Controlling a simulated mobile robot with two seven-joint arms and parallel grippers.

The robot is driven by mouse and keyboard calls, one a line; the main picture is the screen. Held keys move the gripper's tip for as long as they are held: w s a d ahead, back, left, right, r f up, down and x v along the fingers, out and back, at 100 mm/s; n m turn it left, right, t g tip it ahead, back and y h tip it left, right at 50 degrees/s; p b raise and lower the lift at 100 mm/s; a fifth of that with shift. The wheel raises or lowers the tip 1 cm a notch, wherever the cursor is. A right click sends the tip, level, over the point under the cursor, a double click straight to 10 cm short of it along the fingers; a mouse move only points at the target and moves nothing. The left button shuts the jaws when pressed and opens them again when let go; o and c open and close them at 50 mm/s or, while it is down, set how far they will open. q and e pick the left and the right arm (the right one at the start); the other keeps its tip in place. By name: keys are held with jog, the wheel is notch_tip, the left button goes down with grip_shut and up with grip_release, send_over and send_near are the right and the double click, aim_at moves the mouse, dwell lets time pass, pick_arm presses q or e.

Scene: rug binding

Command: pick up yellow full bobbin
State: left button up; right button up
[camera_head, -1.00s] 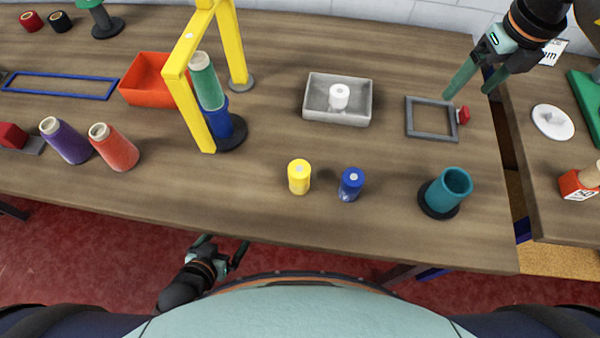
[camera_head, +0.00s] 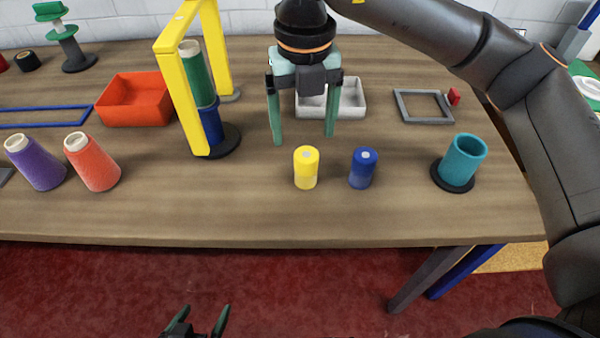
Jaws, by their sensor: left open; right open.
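The yellow bobbin (camera_head: 306,168) stands upright on the wooden table, front of the middle. The blue bobbin (camera_head: 363,168) stands upright a little to its right. My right gripper (camera_head: 304,140) is open and empty, fingers pointing down, just behind and above the yellow bobbin, one finger to each side in the picture. It does not appear to touch the bobbin. My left gripper (camera_head: 205,322) is low in front of the table, over the red floor, with its fingers apart and empty.
A grey tray (camera_head: 352,98) stands behind my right gripper. A yellow frame (camera_head: 185,95) with a green cone, an orange bin (camera_head: 133,98), and purple (camera_head: 36,163) and orange cones (camera_head: 93,163) are left. A teal cup (camera_head: 463,160) stands right. The table front is clear.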

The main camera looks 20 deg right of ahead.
aim_at(305, 167)
jog(key=f, duration=1)
jog(key=shift+d, duration=0.25)
jog(key=shift+r, duration=0.1)
grip_shut()
